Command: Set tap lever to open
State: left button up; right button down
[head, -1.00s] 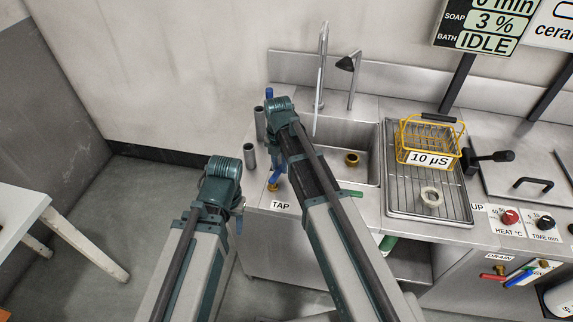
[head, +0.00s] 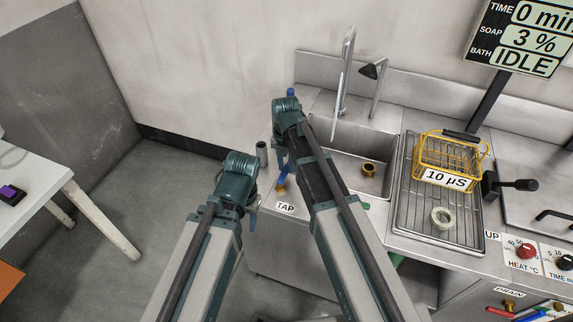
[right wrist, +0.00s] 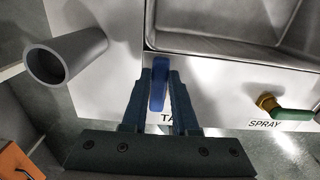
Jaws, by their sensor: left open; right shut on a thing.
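The blue tap lever (right wrist: 157,88) stands between the fingers of my right gripper (right wrist: 160,85) in the right wrist view, and the gripper is shut on it. In the head view the lever (head: 284,173) shows at the counter's left front, above a brass fitting (head: 280,188) and by the TAP label (head: 285,208). My right arm partly hides it there. My left gripper (head: 253,195) is open, left of the counter and apart from the lever; its fingers are mostly hidden by its own wrist.
A grey tube (right wrist: 66,60) stands left of the lever. The sink (head: 350,150), a rack with a yellow basket (head: 452,155) and a pale ring (head: 441,217) lie to the right. A green SPRAY hose (right wrist: 292,115) is near the front edge. The floor left of the counter is clear.

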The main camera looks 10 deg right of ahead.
aim_at(286, 169)
jog(key=c, duration=0.7)
grip_release()
jog(key=shift+r, duration=0.1)
notch_tip(286, 169, up, 14)
jog(key=p, duration=1.3)
jog(key=shift+f+p, duration=0.2)
jog(key=shift+p, duration=0.2)
